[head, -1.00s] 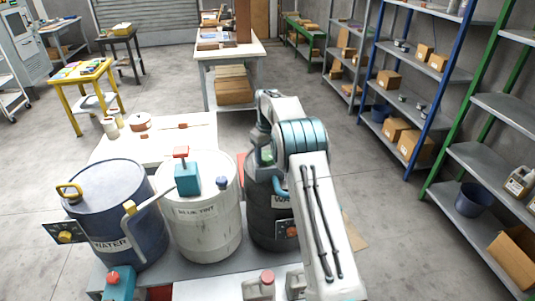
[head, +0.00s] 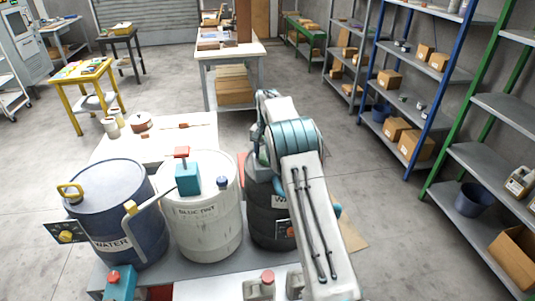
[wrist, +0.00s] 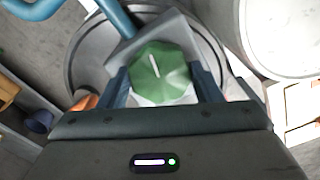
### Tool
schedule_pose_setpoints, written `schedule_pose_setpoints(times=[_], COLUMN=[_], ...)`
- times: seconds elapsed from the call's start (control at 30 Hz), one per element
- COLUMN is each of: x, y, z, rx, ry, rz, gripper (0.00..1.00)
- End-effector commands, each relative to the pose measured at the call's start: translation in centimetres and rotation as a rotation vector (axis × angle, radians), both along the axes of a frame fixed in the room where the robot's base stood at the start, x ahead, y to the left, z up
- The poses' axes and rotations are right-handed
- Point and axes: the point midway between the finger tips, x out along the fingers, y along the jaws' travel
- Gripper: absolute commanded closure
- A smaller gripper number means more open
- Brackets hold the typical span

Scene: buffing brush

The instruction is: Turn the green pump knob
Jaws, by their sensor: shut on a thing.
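The green pump knob (wrist: 160,72) is a faceted green cap with a white line on top, seen in the middle of the wrist view. It sits on a grey pump block above a round drum lid. My gripper (wrist: 163,88) has one dark finger on each side of the knob and is shut on it. The white line on the knob points up and slightly left in the wrist view.
A white drum (head: 205,225) with a teal pump (head: 188,180) and a blue drum (head: 112,215) stand left of the dark drum. A blue pipe (wrist: 118,18) runs beside the knob. Shelves (head: 420,105) line the right; open floor lies between.

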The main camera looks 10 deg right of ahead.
Motion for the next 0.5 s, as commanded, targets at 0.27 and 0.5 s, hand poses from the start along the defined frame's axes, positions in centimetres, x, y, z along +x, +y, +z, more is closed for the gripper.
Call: schedule_pose_setpoints(times=[0.27,0.5], x=[0.12,0.14], y=[0.02,0.01], z=[0.21,0.21], rx=[-0.002,-0.001], ry=[-0.005,-0.005], rz=[-0.228,-0.362], gripper=[0.64,0.64])
